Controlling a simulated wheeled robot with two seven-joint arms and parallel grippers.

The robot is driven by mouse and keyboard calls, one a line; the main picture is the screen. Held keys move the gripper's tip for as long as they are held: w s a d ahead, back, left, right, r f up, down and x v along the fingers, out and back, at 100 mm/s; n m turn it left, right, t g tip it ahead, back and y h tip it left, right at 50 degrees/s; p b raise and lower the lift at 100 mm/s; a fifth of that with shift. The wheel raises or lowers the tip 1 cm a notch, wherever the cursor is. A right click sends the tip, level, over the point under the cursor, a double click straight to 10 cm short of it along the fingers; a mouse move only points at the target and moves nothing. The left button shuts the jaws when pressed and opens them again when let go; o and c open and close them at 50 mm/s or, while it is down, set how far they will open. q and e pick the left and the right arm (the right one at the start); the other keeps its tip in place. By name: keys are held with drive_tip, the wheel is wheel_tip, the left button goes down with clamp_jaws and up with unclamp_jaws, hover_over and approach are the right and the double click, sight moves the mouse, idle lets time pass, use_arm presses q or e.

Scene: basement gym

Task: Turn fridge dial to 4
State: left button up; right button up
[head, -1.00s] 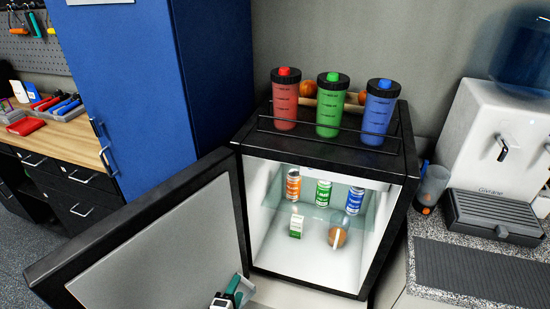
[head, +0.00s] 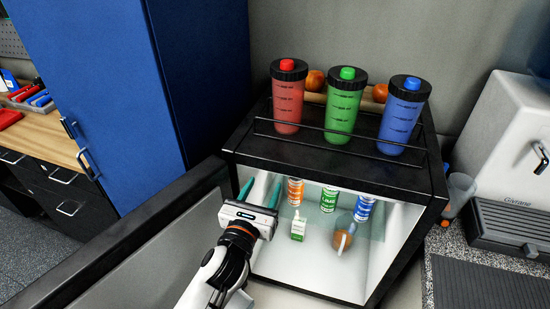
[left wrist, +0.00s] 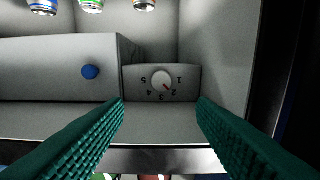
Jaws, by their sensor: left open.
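The fridge dial (left wrist: 161,80) is a white round knob on a grey panel, with numbers 1 to 5 around it. Its red mark points toward the 2. The dial cannot be made out in the head view. The black fridge (head: 300,160) stands with its door (head: 150,255) swung open to the left. My left gripper (head: 261,187) is at the upper left of the fridge opening, open and empty, with green fingers. In the left wrist view its fingers (left wrist: 160,108) lie to either side of the dial, with the dial beyond them, apart from it. My right gripper is not in view.
A blue button (left wrist: 90,72) is beside the dial panel. Cans (head: 328,199), a small carton (head: 298,229) and a round orange-brown item (head: 342,240) are inside. Red, green and blue bottles (head: 343,108) stand on the fridge top. A water dispenser (head: 510,150) is at right.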

use_arm(q)
drive_tip(key=p+x, duration=0.1)
drive_tip(key=x, duration=0.9)
drive_tip(key=shift+f, duration=0.25)
drive_tip(key=shift+w+a, duration=0.1)
drive_tip(key=c, duration=1)
drive_tip(key=shift+o, duration=0.2)
drive_tip(key=shift+m+p, duration=0.65)
drive_tip(key=shift+m, duration=0.05)
